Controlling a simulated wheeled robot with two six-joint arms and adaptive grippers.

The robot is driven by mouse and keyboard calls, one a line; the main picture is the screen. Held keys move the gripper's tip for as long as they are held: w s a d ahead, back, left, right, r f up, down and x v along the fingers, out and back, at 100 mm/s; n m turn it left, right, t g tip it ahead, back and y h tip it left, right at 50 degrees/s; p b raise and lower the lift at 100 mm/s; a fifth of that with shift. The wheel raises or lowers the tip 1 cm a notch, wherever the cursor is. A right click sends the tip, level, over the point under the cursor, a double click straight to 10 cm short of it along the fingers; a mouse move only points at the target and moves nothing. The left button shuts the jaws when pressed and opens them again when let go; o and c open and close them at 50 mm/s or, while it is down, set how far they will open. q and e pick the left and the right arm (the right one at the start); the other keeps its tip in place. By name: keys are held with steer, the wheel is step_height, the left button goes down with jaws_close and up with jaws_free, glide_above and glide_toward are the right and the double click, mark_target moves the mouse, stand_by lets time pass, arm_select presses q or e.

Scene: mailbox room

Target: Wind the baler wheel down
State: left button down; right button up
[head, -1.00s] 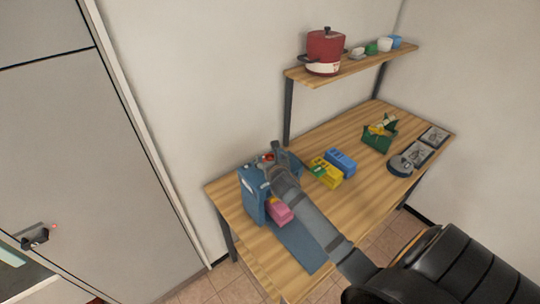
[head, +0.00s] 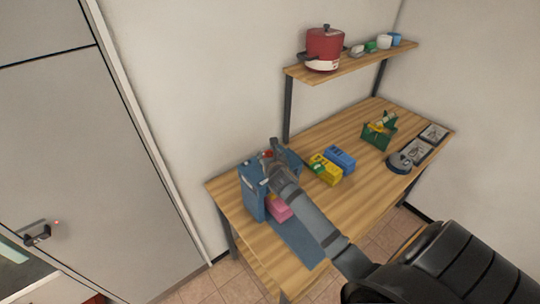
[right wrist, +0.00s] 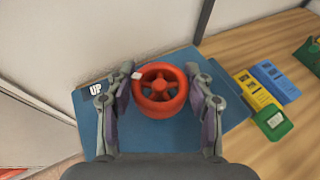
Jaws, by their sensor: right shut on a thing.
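The blue baler (head: 252,203) stands at the left end of the wooden table, with a pink block (head: 279,208) inside its lower opening. Its red wheel (right wrist: 160,72) sits on the blue top, and a small white mark shows on the rim at upper left. A white "UP" label (right wrist: 96,89) is on the top, left of the wheel. My right gripper (head: 268,157) is over the baler top, its two fingers at the left and right sides of the wheel, shut on it. In the head view it hides most of the wheel. My left gripper is not in view.
Yellow (head: 325,170) and blue boxes (head: 340,158) stand right of the baler. A green container (head: 378,135), a round grey device (head: 399,163) and trays (head: 434,132) lie farther right. A wall is behind.

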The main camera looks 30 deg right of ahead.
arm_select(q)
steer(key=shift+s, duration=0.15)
arm_select(e)
steer(key=shift+a+m+g+h, duration=0.1)
steer(key=shift+m+g+h, duration=0.5)
steer(key=shift+m+h, duration=0.5)
steer(key=m+g+h, duration=0.3)
steer(key=shift+m, duration=0.3)
steer(key=m+g+h, duration=0.1)
steer(key=m+g, duration=0.1)
steer(key=shift+m+h+b, duration=0.3)
steer(key=shift+h+b, duration=0.1)
steer(key=m+g+b, duration=0.1)
steer(key=m+g, duration=0.1)
steer(key=shift+g+h, duration=0.4)
steer(key=shift+f+m+g+b, duration=0.1)
steer(key=shift+m+g+b, duration=0.3)
steer(key=shift+b, duration=0.05)
steer(key=m+g+b, duration=0.5)
steer(key=g+b, duration=0.1)
steer(key=b, duration=0.2)
steer(key=shift+f, duration=0.1)
arm_select(q)
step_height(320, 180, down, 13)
steer(key=b, duration=0.2)
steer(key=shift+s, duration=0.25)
arm_select(e)
steer(key=shift+r+m+g+y, duration=0.25)
steer(key=shift+m+g+y, duration=0.05)
steer(key=shift+m+g, duration=0.2)
